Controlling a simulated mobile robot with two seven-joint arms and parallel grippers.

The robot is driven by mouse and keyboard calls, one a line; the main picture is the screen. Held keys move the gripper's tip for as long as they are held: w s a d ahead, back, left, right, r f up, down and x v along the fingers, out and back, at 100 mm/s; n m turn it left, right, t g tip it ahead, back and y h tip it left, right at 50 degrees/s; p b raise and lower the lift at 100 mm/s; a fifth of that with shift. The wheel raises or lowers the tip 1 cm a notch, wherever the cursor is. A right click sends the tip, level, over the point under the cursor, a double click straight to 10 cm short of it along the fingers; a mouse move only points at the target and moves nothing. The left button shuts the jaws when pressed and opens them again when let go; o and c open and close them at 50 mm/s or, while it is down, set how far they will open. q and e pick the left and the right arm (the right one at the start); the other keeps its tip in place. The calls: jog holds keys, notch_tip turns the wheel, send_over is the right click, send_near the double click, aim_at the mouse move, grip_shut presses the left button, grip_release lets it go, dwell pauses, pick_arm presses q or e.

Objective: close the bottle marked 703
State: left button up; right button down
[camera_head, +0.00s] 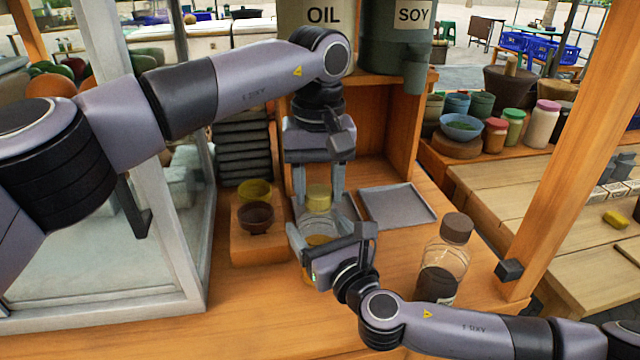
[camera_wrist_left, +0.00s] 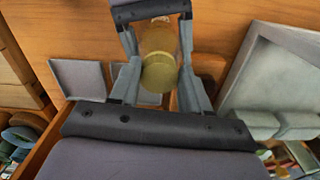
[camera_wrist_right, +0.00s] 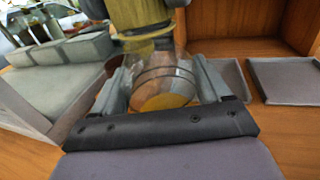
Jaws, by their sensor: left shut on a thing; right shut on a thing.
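A clear bottle with amber contents (camera_head: 318,241) stands upright on the wooden counter. My right gripper (camera_head: 322,236) is shut around its body from the front; the bottle also shows in the right wrist view (camera_wrist_right: 165,88). A yellow lid (camera_head: 319,194) is at the bottle's mouth, and it also shows in the left wrist view (camera_wrist_left: 158,78). My left gripper (camera_head: 318,190) points down from above and is shut on the lid. I cannot tell whether the lid is fully seated. No 703 marking is readable.
A second bottle with a brown cap (camera_head: 441,262) stands to the right, near my right forearm. Grey trays (camera_head: 397,207) lie behind. Small bowls (camera_head: 256,216) sit on a wooden block at left, beside a glass case (camera_head: 110,230). Oil and soy containers stand behind.

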pick_arm(q)
jog(key=m, duration=0.7)
jog(key=shift+a, duration=0.15)
jog(key=o, duration=1)
jog(key=shift+r, duration=2.25)
jog(key=shift+c, duration=0.3)
